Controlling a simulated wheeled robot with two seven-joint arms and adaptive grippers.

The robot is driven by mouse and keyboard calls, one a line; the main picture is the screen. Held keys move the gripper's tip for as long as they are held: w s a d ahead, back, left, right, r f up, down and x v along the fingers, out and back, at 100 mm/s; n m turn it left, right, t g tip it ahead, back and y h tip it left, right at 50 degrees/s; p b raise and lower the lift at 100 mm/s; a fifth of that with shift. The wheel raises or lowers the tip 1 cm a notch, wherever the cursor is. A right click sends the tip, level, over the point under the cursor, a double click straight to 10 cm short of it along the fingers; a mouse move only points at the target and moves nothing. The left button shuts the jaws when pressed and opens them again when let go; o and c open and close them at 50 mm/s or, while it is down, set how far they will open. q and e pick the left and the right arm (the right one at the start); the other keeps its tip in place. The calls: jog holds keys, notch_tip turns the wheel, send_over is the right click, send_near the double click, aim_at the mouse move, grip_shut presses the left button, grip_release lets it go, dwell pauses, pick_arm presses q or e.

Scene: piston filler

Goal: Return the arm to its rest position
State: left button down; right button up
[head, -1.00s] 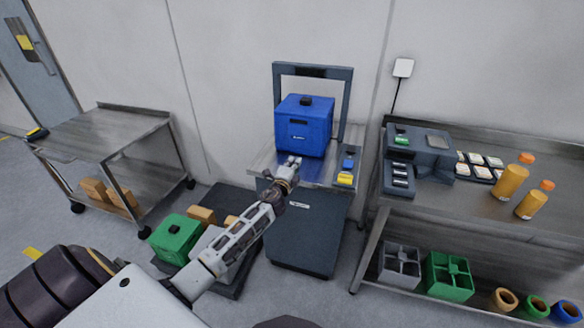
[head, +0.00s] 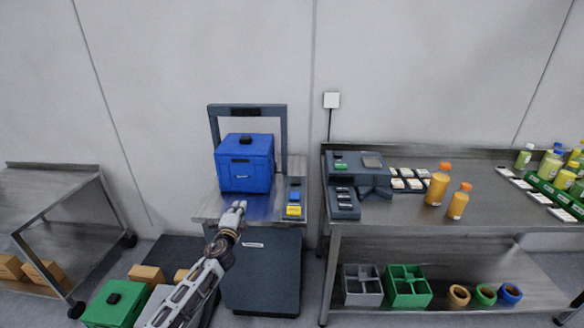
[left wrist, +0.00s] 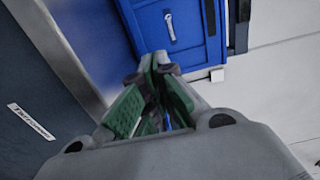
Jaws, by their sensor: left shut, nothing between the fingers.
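My left gripper (head: 238,207) is shut and empty. In the head view it is at the front edge of the dark filler machine (head: 262,270), just below and in front of the blue box (head: 246,165). The blue box stands upright on the machine's metal top under a dark frame (head: 247,110). In the left wrist view the closed fingers (left wrist: 158,75) point toward the blue box (left wrist: 172,28), and I cannot tell the exact gap. My right gripper is not in view.
Blue and yellow buttons (head: 294,204) sit at the machine's right. A steel table (head: 400,215) at right holds a dark device (head: 357,174), orange bottles (head: 437,184) and green racks. A green box (head: 115,303) is low at left. A steel cart (head: 40,205) stands at far left.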

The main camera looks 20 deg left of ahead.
pick_arm(q)
jog(key=s+d+f+n+g, duration=0.4)
jog(key=s+f+n, duration=0.1)
jog(key=s, duration=0.5)
jog(key=s+d+f+n+g, duration=0.4)
jog(key=s+f+n+g, duration=0.15)
jog(key=s, duration=0.45)
jog(key=s+d+n+g+h, duration=0.1)
jog(key=s+d+g+h, duration=0.1)
jog(key=s+d, duration=0.5)
jog(key=s+d+n+g+h, duration=0.2)
jog(key=s+d+g, duration=0.1)
jog(key=s, duration=0.7)
notch_tip(320, 180, down, 32)
jog(key=s+a, duration=0.1)
jog(key=a, duration=0.1)
jog(key=s+a+f+g, duration=0.1)
jog(key=s+a+f, duration=0.3)
jog(key=s+f, duration=0.6)
jog(key=s+a+f, duration=0.4)
jog(key=s+f, duration=0.6)
jog(key=s, duration=0.1)
jog(key=shift+f+m+g+y, duration=0.3)
jog(key=shift+m+g+y, duration=0.05)
jog(key=shift+y, duration=0.05)
